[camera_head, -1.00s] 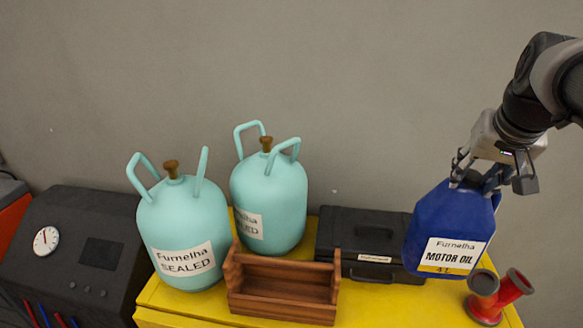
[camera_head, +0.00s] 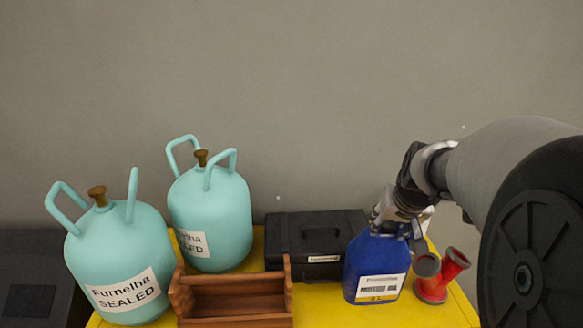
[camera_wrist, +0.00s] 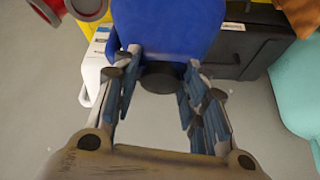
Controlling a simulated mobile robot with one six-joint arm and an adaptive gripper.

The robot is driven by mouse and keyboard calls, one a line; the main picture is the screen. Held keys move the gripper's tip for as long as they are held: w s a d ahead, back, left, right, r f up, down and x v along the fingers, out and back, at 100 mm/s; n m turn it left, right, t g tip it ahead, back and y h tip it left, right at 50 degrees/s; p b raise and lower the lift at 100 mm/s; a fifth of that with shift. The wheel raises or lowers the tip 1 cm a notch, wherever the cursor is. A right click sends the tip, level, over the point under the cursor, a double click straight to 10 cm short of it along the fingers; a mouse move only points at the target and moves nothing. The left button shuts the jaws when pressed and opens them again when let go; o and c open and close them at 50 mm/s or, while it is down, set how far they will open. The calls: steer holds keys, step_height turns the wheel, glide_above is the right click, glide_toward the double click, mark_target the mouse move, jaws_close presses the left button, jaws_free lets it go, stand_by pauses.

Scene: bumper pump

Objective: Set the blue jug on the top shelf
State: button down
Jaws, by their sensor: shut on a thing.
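The blue jug (camera_head: 375,266) with a white and yellow label is upright at the yellow top shelf (camera_head: 440,308), between a black case and a red pipe fitting. I cannot tell whether its base touches the shelf. My gripper (camera_head: 400,222) is shut on the jug's top from above. In the wrist view my gripper's fingers (camera_wrist: 160,85) lie on both sides of the jug's dark cap (camera_wrist: 161,82), and the jug's blue body (camera_wrist: 170,28) extends beyond them.
The black case (camera_head: 300,248) stands close left of the jug, and the red pipe fitting (camera_head: 436,284) close right. A wooden crate (camera_head: 235,322) is at the front. Two teal tanks, a front one (camera_head: 120,250) and a rear one (camera_head: 212,215), stand at left. The grey wall (camera_head: 290,90) is behind.

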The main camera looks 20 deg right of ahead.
mark_target(387, 238)
steer(key=shift+w+d+f, duration=0.1)
steer(key=shift+w+f, duration=0.05)
steer(key=shift+f, duration=1.95)
steer(key=shift+f+b, duration=0.2)
steer(key=shift+b, duration=0.1)
steer(key=c, duration=1.3)
jaws_free()
steer(key=shift+f, duration=0.1)
steer(key=o, duration=0.3)
steer(key=shift+o, duration=0.2)
